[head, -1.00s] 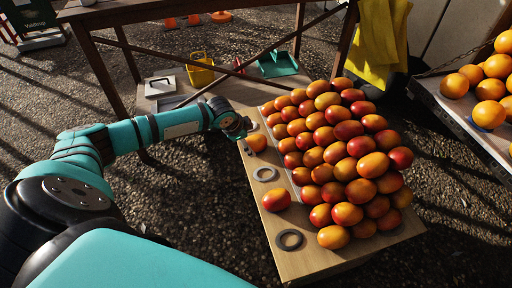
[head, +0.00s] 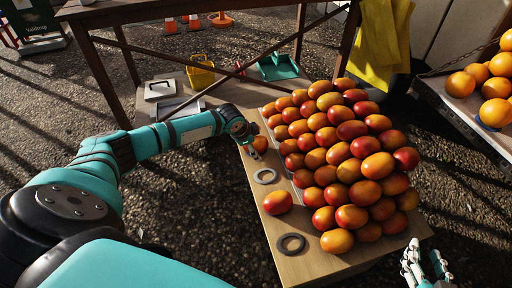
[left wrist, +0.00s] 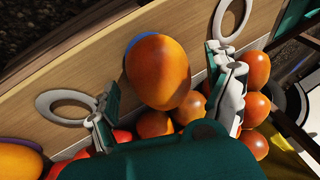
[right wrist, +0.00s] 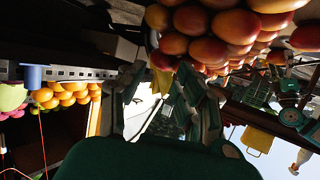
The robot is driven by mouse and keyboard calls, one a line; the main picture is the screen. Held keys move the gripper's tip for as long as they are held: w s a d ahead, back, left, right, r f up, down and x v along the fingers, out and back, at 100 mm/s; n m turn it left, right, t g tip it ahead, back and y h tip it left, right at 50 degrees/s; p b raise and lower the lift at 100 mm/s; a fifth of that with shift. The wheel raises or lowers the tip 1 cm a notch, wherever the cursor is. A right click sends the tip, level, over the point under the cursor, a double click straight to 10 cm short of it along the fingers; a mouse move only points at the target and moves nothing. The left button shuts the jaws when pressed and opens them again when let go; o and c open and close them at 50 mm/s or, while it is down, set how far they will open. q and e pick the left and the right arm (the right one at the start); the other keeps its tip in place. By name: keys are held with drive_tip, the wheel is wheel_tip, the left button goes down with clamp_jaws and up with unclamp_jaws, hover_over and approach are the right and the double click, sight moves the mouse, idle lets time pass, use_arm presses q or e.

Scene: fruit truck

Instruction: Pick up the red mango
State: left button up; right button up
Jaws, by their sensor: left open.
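A red-orange mango (head: 277,202) lies alone on the near left part of the wooden stand (head: 314,262). A more orange mango (head: 261,146) lies farther back, partly hidden by my left gripper (head: 250,143). In the left wrist view, a red-orange mango (left wrist: 158,72) sits between the spread fingers of my left gripper (left wrist: 165,100), with open space on both sides. Another mango (left wrist: 18,162) is cut off at lower left. My right gripper (head: 428,266) is open at the lower right, off the stand; its spread, empty fingers (right wrist: 165,112) show in the right wrist view.
A tall pile of mangoes (head: 340,150) fills most of the stand. A pale ring (head: 265,176) and a dark ring (head: 291,243) lie along its left strip. A table with a yellow basket (head: 200,72) beneath stands behind. Oranges (head: 495,100) fill a tray at right.

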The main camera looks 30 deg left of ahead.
use_arm(q)
drive_tip(key=shift+w+f, duration=0.15)
drive_tip(key=shift+f, duration=0.2)
drive_tip(key=shift+c, duration=0.4)
drive_tip(key=c, duration=0.9)
drive_tip(key=shift+r, duration=0.1)
